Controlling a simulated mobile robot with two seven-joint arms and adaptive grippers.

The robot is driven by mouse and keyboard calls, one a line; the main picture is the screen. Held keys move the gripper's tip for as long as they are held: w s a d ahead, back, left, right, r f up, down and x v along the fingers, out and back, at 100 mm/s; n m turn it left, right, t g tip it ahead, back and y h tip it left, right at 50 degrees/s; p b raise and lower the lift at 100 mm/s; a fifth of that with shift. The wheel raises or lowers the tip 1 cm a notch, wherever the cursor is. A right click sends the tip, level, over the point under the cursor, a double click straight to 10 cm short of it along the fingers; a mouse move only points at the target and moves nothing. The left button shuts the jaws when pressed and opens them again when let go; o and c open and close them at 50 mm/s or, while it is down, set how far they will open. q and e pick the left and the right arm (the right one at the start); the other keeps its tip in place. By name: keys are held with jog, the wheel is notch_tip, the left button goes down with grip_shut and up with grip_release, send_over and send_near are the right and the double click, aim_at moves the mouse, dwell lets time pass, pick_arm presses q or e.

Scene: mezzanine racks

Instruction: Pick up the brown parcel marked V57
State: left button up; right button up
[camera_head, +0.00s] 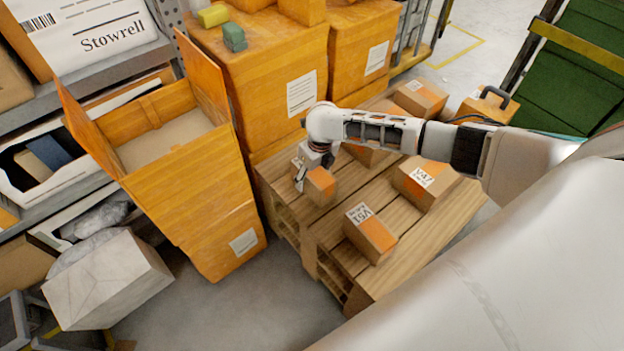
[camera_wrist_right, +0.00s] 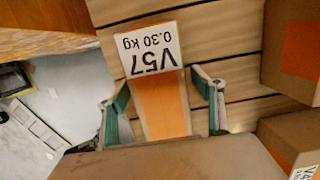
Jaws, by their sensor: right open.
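The brown parcel marked V57 (camera_wrist_right: 160,100) has a white label and an orange stripe, and its label reads upside down in the right wrist view. In the head view the parcel (camera_head: 321,187) lies on the wooden pallet (camera_head: 320,232), partly hidden by my right gripper (camera_head: 304,177). In the right wrist view my right gripper (camera_wrist_right: 163,105) is open, with one finger on each side of the parcel and gaps visible between. My left gripper is not in view.
Parcel V51 (camera_head: 371,235) and parcel V47 (camera_head: 427,183) lie on the same pallet, with more parcels behind. An open orange carton (camera_head: 195,185) stands left of the pallet, and tall orange cartons (camera_head: 262,70) stand behind. Grey floor is clear in front.

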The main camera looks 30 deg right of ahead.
jog(key=shift+w+r, duration=0.1)
jog(key=shift+r, duration=0.1)
jog(key=shift+c, duration=0.4)
jog(key=c, duration=1.3)
jog(key=shift+r, duration=0.1)
jog(key=shift+c, duration=0.3)
jog(key=r+p, duration=0.1)
jog(key=r, duration=0.2)
jog(key=r+p, duration=0.1)
jog(key=r, duration=0.2)
jog(key=r+p, duration=0.1)
jog(key=r, duration=0.2)
jog(key=shift+w, duration=0.25)
pick_arm(q)
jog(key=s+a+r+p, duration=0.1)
jog(key=p, duration=0.2)
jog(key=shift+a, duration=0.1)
pick_arm(e)
notch_tip(320, 180, up, 11)
jog(key=shift+s, duration=0.25)
